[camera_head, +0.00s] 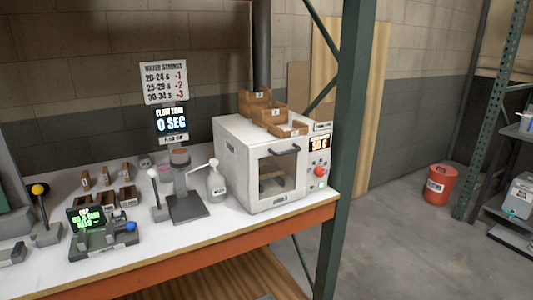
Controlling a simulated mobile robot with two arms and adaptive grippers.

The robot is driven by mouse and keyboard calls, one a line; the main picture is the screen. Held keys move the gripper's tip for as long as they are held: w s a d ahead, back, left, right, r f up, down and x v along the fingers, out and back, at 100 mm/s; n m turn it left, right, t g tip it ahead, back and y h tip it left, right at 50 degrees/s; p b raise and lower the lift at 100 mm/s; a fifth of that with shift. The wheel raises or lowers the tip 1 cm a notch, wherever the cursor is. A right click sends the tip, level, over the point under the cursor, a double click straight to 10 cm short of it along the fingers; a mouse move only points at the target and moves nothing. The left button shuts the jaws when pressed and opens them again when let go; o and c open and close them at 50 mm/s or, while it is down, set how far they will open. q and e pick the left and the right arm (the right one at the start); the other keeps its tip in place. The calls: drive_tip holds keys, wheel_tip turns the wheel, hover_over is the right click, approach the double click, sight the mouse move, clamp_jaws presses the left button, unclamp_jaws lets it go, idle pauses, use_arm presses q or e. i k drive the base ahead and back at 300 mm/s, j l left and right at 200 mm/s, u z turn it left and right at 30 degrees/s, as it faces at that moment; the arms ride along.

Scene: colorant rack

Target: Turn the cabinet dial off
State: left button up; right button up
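The white cabinet (232,165) stands on the bench with its dark-framed glass door (277,172) closed and a dark handle (284,150) across the top of the door. Its right front strip carries a lit orange display (319,143), a red round knob (320,171) and a smaller control below it. The display digits are too small to read surely. I cannot tell which way the dial points. Neither of my grippers is in view.
Wooden boxes (256,104) sit on the cabinet. A green rack post (345,150) rises close to the cabinet's right. Open floor with a red bin (440,185) lies beyond.

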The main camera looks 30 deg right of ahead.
sight(319, 171)
drive_tip(key=z, duration=1.3)
